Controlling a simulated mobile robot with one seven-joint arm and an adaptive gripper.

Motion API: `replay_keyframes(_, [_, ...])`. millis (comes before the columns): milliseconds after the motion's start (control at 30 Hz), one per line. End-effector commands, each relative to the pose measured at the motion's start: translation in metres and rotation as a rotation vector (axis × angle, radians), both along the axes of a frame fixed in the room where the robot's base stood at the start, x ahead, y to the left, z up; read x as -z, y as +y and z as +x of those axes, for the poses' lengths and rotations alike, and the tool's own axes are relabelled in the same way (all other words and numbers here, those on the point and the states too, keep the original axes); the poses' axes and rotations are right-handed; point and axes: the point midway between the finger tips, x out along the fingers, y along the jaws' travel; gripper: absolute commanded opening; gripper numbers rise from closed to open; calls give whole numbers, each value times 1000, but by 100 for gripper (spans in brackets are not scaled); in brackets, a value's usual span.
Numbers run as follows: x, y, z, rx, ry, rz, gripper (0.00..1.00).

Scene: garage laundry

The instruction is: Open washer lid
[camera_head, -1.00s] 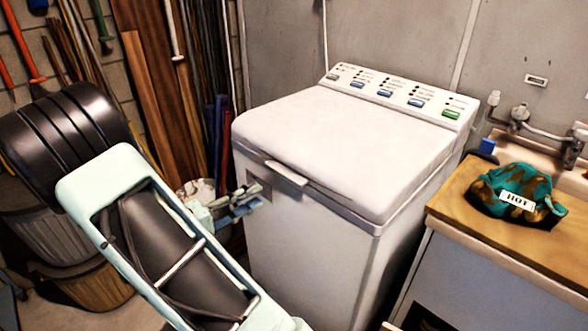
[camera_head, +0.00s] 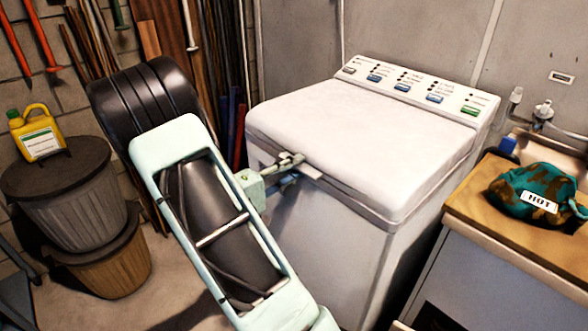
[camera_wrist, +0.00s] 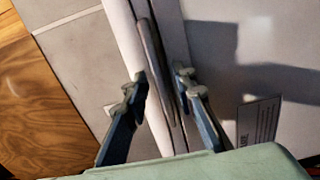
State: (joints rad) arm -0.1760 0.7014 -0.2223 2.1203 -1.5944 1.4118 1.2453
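The white washer (camera_head: 345,255) stands in the middle of the head view. Its lid (camera_head: 370,140) is down and closed. The lid handle (camera_head: 318,175) juts from the front edge; in the wrist view the handle (camera_wrist: 157,65) is a narrow bar along the lid edge. My gripper (camera_head: 290,167) is at this front edge, next to the handle. In the wrist view my gripper (camera_wrist: 162,85) is open, with one finger on each side of the handle bar. Gaps show between the fingers and the bar; I cannot tell whether either touches it.
A wooden-topped counter (camera_head: 470,205) with a teal and brown cap (camera_head: 535,195) stands at the right, beside the washer. Lidded bins (camera_head: 75,205) with a yellow jug (camera_head: 38,133) stand at the left. Boards and poles lean on the back wall.

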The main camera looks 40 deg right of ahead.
Motion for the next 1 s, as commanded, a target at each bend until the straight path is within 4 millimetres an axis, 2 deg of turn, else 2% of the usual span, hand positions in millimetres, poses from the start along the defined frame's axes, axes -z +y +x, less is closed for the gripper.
replay_keyframes(233, [0, -1, 0, 0, 0, 0, 25])
replay_keyframes(467, [0, -1, 0, 0, 0, 0, 0])
replay_keyframes(1000, [-5, 0, 0, 1, 0, 7, 0])
